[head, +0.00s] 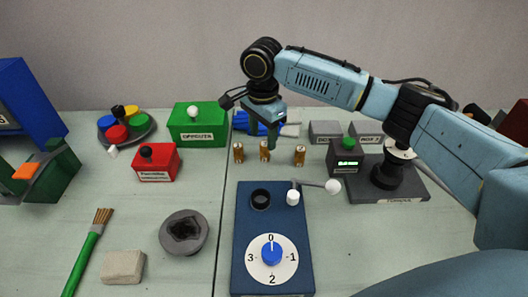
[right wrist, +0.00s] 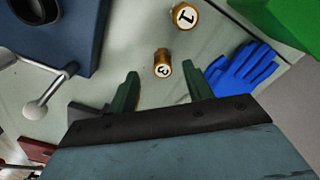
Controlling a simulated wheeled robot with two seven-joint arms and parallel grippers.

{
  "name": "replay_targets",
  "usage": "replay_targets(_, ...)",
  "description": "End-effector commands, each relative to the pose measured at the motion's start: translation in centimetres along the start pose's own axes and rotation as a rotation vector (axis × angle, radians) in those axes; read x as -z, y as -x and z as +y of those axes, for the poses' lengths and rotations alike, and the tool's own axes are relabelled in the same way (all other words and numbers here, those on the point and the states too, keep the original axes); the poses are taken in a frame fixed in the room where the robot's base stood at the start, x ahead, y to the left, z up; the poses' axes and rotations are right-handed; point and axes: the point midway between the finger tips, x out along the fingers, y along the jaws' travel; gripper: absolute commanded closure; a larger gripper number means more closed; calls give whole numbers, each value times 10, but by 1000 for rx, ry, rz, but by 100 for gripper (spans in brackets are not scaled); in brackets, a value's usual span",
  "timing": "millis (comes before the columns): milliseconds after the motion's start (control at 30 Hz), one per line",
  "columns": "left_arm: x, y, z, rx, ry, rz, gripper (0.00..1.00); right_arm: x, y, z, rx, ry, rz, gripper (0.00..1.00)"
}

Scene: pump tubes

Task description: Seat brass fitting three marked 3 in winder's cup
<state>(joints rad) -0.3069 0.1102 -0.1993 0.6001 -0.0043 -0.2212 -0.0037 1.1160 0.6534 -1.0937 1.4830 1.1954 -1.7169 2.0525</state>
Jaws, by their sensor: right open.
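Brass fitting three, marked 3 (right wrist: 163,70), stands on the table between and just beyond my right gripper's fingertips in the right wrist view. In the head view it appears to be the middle of three brass fittings (head: 264,151). My right gripper (head: 272,146) is open and empty, pointing down by that fitting; its two green fingers show in the right wrist view (right wrist: 163,82). The blue winder box (head: 245,225) stands in front, with its black cup (head: 261,199) at the upper left of its top. The cup looks empty. My left gripper is not in view.
Fitting 1 (right wrist: 186,14) stands beside fitting three, on the left in the head view (head: 238,152). Another fitting (head: 299,155) stands to the right. A blue glove (right wrist: 242,68) lies behind them. The winder's crank with white knob (head: 333,187) sticks out right.

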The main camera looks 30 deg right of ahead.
Motion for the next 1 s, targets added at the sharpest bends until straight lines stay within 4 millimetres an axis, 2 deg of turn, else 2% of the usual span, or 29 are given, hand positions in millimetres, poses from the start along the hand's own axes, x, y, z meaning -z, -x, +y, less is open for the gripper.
replay_targets(33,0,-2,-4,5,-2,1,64,0,-7,0,0,-1,0,49)
replay_targets(267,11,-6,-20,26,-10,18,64,2,-23,0,0,0,1,49)
replay_targets(533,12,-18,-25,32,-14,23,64,8,-62,0,0,2,-1,49)
replay_targets(833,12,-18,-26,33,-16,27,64,8,-67,0,2,2,0,49)
replay_targets(867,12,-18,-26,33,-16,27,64,7,-67,0,2,2,0,51)
replay_targets(1000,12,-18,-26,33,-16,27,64,7,-67,0,1,2,0,69)
